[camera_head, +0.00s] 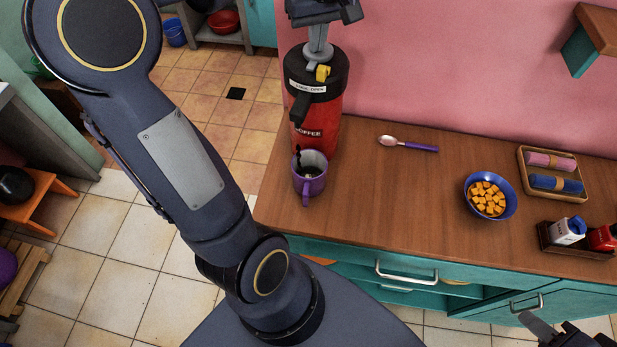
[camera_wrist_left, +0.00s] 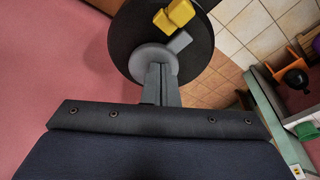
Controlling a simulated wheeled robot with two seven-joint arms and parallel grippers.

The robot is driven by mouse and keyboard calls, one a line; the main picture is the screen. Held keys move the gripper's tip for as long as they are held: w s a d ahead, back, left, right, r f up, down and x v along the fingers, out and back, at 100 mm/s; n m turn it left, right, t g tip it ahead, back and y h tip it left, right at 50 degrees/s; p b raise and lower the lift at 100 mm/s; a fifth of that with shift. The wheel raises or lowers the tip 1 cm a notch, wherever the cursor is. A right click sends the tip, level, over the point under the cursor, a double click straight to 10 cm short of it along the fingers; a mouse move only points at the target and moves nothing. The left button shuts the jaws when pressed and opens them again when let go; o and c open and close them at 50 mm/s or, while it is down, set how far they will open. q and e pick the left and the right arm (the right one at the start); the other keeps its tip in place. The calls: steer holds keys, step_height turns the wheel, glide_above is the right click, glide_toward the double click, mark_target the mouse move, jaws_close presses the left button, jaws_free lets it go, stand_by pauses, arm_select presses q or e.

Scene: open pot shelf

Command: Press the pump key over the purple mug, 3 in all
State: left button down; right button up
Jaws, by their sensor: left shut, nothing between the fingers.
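The purple mug (camera_head: 309,186) stands upright on the counter under the spout of the red coffee dispenser (camera_head: 318,121). It has a dark inside, and its contents are hard to make out. The grey round pump key (camera_head: 313,64) sits on the dispenser's black lid, and it also shows in the left wrist view (camera_wrist_left: 148,56). My left gripper (camera_head: 318,50) is shut and empty, pointing down at the key. In the left wrist view its fingertips (camera_wrist_left: 160,68) overlap the key; I cannot tell if they touch. My right gripper (camera_head: 540,326) shows only partly at the lower right.
A yellow piece (camera_head: 323,72) sits beside the key on the lid. A spoon (camera_head: 408,144), a blue bowl of orange cubes (camera_head: 475,205), a tray of rolled cloths (camera_head: 578,192) and a bottle caddy (camera_head: 552,245) stand to the right. The counter's middle is clear.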

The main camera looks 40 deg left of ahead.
arm_select(q)
steer(key=shift+a+p+v, duration=0.1)
steer(key=shift+p+v, duration=0.55)
steer(key=shift+a+p+v, duration=0.15)
steer(key=shift+p+v, duration=0.45)
steer(key=shift+v, duration=0.05)
steer(key=shift+w+r, duration=0.15)
steer(key=shift+r, duration=0.05)
steer(key=p+v, duration=0.1)
steer(key=v, duration=0.1)
steer(key=p+v, duration=0.1)
steer(key=a+p+v, duration=0.1)
steer(key=p+v, duration=0.1)
steer(key=shift+w+d+r, duration=0.1)
steer(key=shift+w+r, duration=0.15)
steer(key=shift+r, duration=0.2)
